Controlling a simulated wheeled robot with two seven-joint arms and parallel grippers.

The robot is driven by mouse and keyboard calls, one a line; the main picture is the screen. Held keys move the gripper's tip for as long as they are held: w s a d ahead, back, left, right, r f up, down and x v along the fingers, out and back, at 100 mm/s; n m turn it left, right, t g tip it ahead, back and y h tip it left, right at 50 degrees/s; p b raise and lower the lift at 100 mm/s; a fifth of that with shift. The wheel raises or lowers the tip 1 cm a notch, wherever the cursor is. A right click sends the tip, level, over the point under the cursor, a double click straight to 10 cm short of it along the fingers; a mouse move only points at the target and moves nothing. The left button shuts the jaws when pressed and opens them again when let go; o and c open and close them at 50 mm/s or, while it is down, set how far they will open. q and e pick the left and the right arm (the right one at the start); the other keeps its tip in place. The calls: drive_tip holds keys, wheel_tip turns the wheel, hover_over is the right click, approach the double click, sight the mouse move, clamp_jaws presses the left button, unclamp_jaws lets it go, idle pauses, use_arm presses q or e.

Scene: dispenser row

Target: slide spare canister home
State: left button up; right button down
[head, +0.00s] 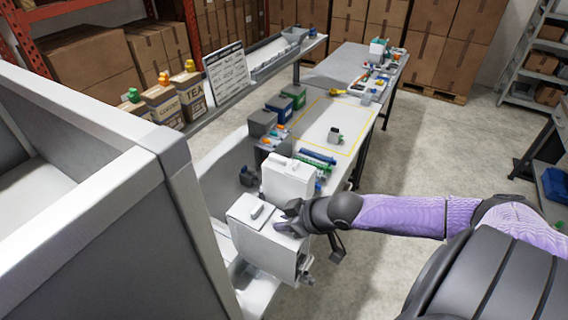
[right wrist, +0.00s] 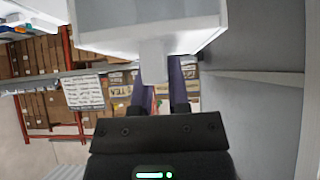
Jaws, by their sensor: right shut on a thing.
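Two white boxy canister-like units stand at the near end of the table. I cannot tell which is the spare canister. My right gripper (head: 289,218) is at the right side of the nearer unit, with its fingertips hard to make out. In the right wrist view a white box (right wrist: 150,22) fills the top, and its pale tab (right wrist: 153,62) lies between my shut right fingers (right wrist: 160,88). My left gripper is out of view.
A large grey cabinet (head: 90,165) blocks the left foreground. Labelled boxes (head: 193,92) line the left shelf. Open floor (head: 430,150) lies right.

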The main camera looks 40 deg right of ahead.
sight(258, 207)
drive_tip(key=shift+w, duration=0.2)
drive_tip(key=shift+w+a+f+b, duration=0.1)
drive_tip(key=shift+w+a+b, duration=0.05)
drive_tip(key=shift+w+b, duration=0.35)
drive_tip(key=w+b, duration=0.1)
drive_tip(key=w+a+b, duration=0.1)
drive_tip(key=w, duration=0.1)
drive_tip(key=shift+a, duration=0.1)
drive_tip(key=shift+w+a+b, duration=0.2)
drive_tip(key=shift+w+b, duration=0.15)
drive_tip(key=shift+w, duration=0.25)
drive_tip(key=shift+w+a+b, duration=0.2)
drive_tip(key=shift+w+b, duration=0.1)
drive_tip(key=shift+w, duration=0.3)
drive_tip(key=shift+w, duration=0.1)
